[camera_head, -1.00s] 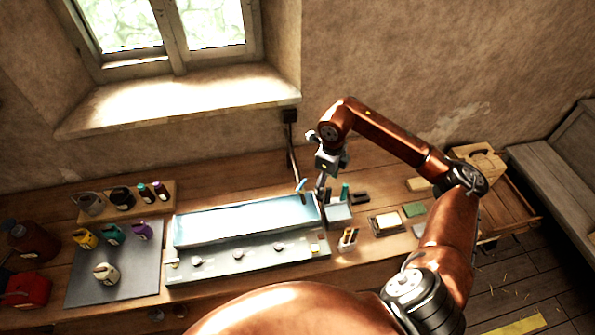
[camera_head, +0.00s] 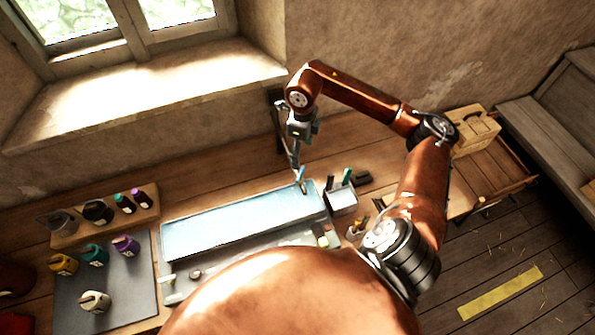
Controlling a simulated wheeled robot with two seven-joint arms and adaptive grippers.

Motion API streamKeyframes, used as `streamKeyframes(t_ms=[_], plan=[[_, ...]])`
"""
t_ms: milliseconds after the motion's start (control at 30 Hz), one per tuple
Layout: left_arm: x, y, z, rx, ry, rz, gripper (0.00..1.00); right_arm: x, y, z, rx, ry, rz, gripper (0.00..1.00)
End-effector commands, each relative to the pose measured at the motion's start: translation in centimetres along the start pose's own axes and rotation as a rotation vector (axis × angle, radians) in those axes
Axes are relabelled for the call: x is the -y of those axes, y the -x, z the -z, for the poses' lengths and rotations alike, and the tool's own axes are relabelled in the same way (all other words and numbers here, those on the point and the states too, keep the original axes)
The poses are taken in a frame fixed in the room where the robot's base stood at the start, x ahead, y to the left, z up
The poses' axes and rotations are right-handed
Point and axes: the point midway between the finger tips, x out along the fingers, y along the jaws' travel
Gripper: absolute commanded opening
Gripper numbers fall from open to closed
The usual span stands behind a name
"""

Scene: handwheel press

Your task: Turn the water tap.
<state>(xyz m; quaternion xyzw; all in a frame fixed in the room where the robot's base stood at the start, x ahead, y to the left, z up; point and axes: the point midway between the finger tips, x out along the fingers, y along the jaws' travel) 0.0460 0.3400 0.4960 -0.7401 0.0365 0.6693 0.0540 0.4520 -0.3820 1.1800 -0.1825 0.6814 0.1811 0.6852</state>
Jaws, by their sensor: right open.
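The water tap is hard to make out. A dark upright pipe (camera_head: 279,125) stands against the wall behind the long basin, and a small blue piece (camera_head: 300,176) shows at the basin's back right corner. I cannot tell whether the blue piece is the tap's handle. The basin (camera_head: 235,222) is pale blue and lies along the bench. My right gripper (camera_head: 297,160) points down, open, just above and close to the blue piece. It partly hides the pipe; contact cannot be told. My left gripper is not in view.
Several small bottles (camera_head: 125,203) stand on a wooden rack at the left, with paint jars on a grey mat (camera_head: 75,290). A small tray (camera_head: 341,198) with pens sits right of the basin. A wooden crate (camera_head: 476,130) stands at the back right.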

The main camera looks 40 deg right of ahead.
Motion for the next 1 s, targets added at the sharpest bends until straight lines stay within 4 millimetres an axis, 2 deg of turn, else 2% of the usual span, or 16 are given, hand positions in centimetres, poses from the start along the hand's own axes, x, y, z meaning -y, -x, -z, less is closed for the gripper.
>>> streamKeyframes(t_ms=[33, 167, 400, 567, 1000], plan=[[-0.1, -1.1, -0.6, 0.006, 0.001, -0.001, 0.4, 0.0, -1.1, 0.0, 0.0, 0.0, -0.001, 0.68], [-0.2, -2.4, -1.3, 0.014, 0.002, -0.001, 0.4, 0.0, -2.5, -0.1, -0.001, 0.001, -0.001, 0.68], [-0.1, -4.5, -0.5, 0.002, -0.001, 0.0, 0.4, -0.1, -4.7, -0.2, -0.003, 0.003, -0.002, 0.68], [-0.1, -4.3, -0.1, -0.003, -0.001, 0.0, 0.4, -0.2, -5.6, -0.3, -0.003, 0.005, -0.005, 0.68], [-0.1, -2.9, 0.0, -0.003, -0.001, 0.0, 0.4, -0.2, -11.7, -0.2, -0.003, 0.004, -0.005, 0.68]])
